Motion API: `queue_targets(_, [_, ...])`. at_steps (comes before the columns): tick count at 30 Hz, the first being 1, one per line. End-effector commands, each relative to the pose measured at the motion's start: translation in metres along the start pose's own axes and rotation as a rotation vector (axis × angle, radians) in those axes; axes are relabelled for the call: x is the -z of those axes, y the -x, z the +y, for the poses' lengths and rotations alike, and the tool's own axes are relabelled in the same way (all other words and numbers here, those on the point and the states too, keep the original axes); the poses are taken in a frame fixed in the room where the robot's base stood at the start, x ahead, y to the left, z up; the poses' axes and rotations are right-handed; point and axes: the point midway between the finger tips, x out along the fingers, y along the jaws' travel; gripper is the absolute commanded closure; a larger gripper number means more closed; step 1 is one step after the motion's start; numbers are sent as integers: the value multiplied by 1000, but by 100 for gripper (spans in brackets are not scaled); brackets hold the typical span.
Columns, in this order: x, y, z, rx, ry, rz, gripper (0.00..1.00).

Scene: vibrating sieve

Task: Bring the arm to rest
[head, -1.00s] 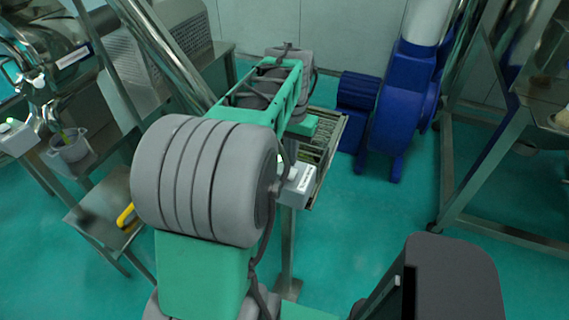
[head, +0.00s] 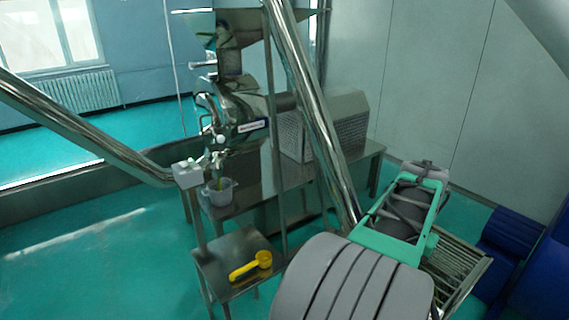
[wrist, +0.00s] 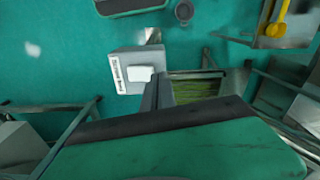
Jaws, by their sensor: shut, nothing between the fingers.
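My arm shows at the lower right of the head view, with grey rounded joints and green links. It reaches out over a slatted metal tray (head: 462,258). The gripper end is hidden in the head view. In the wrist view my gripper (wrist: 158,80) is shut and empty, its narrow dark fingers together above the green body at the bottom. Beyond the fingertips is a grey box with a white switch and a label (wrist: 124,62). Right of the fingers is a trough with greenish material (wrist: 197,86). I cannot tell the exact gap to either.
A yellow scoop (head: 252,265) lies on a low metal table (head: 215,268). A grey cup (head: 220,193) stands under the steel machine (head: 240,110). A slanted steel pipe (head: 312,100) rises behind my arm. Blue machinery (head: 512,245) is at right. Open floor (head: 90,260) lies left.

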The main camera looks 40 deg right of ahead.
Motion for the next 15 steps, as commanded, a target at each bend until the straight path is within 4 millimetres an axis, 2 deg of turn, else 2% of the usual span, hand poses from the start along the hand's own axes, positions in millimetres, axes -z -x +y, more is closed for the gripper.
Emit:
queue_targets(1, [-17,4,-39,8,115,20,100])
queue_targets(3, [-49,7,-92,23,290,52,100])
queue_targets(5, [-83,9,-132,41,446,80,100])
queue_targets(6, [-108,10,-155,55,547,99,100])
queue_targets(8, [-148,11,-184,79,700,126,100])
queue_targets(10, [-198,10,-209,111,877,155,100])
queue_targets(12, [-249,8,-225,148,1052,182,100])
queue_targets(15, [-313,4,-233,202,1270,213,100])
